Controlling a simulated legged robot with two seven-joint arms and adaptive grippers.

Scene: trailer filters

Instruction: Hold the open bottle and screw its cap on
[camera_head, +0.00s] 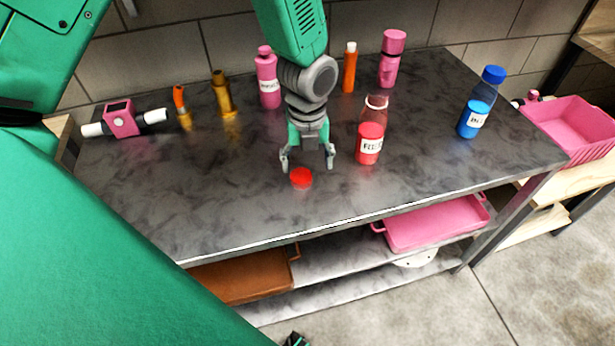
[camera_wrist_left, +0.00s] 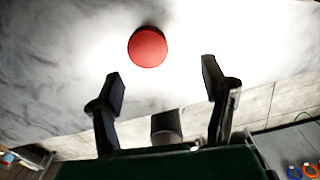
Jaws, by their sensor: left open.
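The red cap (camera_head: 301,178) lies on the dark marbled table near its front edge, and in the left wrist view (camera_wrist_left: 147,47) it is a round red disc. My left gripper (camera_head: 308,163) points down just behind the cap, its two fingers spread and empty. In the left wrist view its fingers (camera_wrist_left: 162,78) are apart, with the cap beyond their tips. The open bottle (camera_head: 370,143) stands upright right of the gripper, with red contents, a clear upper part and a pale ring at its capless neck. My right gripper cannot be made out.
A blue-capped bottle (camera_head: 478,103) stands at the right. Pink bottles (camera_head: 268,78) (camera_head: 390,60) and an orange bottle (camera_head: 349,68) stand behind. A pink device (camera_head: 122,119) and amber items (camera_head: 222,95) are at the left. The front left tabletop is clear. A pink crate (camera_head: 572,130) is beyond the right edge.

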